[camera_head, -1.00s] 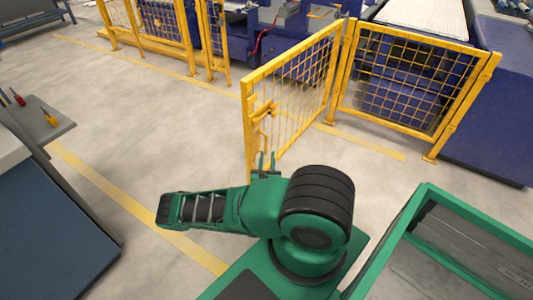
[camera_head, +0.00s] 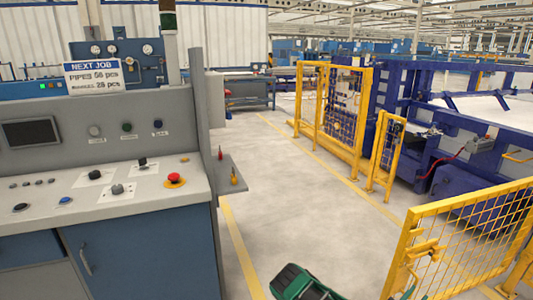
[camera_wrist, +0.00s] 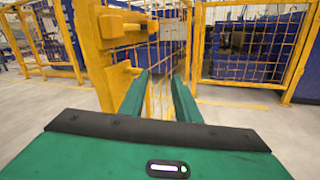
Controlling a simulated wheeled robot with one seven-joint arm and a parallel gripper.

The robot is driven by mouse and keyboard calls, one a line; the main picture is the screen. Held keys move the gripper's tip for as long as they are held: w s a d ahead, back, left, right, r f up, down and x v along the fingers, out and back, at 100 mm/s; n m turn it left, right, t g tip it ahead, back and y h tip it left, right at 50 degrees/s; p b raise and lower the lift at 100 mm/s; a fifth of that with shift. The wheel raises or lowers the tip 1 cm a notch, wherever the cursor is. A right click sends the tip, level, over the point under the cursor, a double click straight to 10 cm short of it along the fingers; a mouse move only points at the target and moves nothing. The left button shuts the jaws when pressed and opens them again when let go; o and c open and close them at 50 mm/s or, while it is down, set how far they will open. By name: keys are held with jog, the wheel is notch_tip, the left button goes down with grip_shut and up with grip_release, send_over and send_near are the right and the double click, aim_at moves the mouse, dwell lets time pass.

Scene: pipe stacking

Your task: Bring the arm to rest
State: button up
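My gripper (camera_wrist: 160,82) shows in the wrist view as two green fingers, parallel and apart, with nothing between them. Beyond the fingers is a yellow mesh gate (camera_wrist: 107,60) with a latch block, slightly left of the fingers; I cannot tell the exact gap to it. In the head view only a green and black piece of my arm (camera_head: 303,284) shows at the bottom edge, and the gripper is mostly cut off there. The same yellow gate stands at the lower right of the head view (camera_head: 470,240).
A grey and blue control console (camera_head: 110,190) with a red button fills the left. A small shelf (camera_head: 232,178) with screwdriver-like tools sticks out from it. Yellow fences (camera_head: 335,115) and blue machines (camera_head: 460,150) stand right. The floor aisle between is clear.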

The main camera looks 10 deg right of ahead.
jog(key=s+r+m+g+y, duration=0.2)
jog(key=s+r+m+g, duration=0.3)
jog(key=r+m+g, duration=0.35)
jog(key=s+r+m+g+y, duration=0.2)
jog(key=s+r+m+g, duration=0.3)
jog(key=r+m, duration=0.6)
jog(key=s+a+r+m+t+y, duration=0.2)
jog(key=s+a+r+m+y, duration=0.2)
jog(key=s+a+r+y, duration=0.2)
jog(key=s+a+r+m+t+y, duration=0.2)
jog(key=s+a+r+m+y, duration=0.2)
jog(key=s+a+r, duration=0.6)
jog(key=a+r+y, duration=0.2)
jog(key=a+r, duration=0.2)
jog(key=a, duration=0.1)
jog(key=shift+s+a+r+m, duration=0.15)
jog(key=shift+s+a+m, duration=0.15)
jog(key=shift+s+m, duration=0.1)
jog(key=shift+w, duration=0.15)
jog(key=shift+w+f, duration=0.25)
jog(key=shift+w, duration=0.25)
